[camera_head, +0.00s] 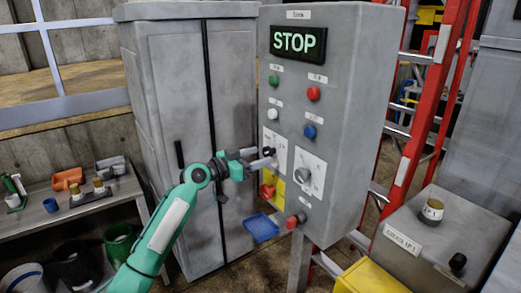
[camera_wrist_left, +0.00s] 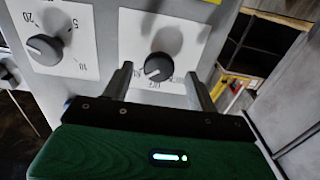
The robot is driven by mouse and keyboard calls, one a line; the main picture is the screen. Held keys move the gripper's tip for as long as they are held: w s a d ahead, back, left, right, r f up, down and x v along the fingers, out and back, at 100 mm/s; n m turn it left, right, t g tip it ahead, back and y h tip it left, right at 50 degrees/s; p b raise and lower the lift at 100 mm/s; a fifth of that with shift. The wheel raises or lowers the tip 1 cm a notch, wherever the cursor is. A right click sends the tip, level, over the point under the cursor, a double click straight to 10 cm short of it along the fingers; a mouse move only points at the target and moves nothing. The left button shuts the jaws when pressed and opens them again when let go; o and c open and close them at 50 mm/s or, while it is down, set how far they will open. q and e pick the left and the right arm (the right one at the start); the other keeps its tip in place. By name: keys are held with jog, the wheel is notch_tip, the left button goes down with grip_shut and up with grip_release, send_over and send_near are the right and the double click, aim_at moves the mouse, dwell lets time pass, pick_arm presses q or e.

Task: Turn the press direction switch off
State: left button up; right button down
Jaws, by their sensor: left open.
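A grey control box (camera_head: 345,110) with a lit green STOP display stands in the middle. A dark rotary switch knob (camera_head: 268,151) sits on a white plate at the box's left side. My left gripper (camera_head: 266,159) is open and right at this knob. In the left wrist view the round knob (camera_wrist_left: 158,67) shows between the tips of the open left gripper (camera_wrist_left: 160,82), with its plate partly hidden by the fingers. I cannot tell if a finger touches it. The lettering around it is too small to read surely. My right gripper is not in view.
A numbered dial (camera_head: 303,174) sits right of the switch and shows at left in the left wrist view (camera_wrist_left: 45,48). Colored buttons are above. A red button (camera_head: 267,190) on yellow is below, beside a blue tray (camera_head: 261,227). A red ladder (camera_head: 425,110) stands behind.

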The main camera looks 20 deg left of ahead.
pick_arm(q)
jog(key=shift+w+d, duration=0.5)
jog(key=shift+w, duration=0.15)
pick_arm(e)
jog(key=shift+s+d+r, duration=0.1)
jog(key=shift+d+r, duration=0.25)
pick_arm(q)
jog(key=c, duration=1)
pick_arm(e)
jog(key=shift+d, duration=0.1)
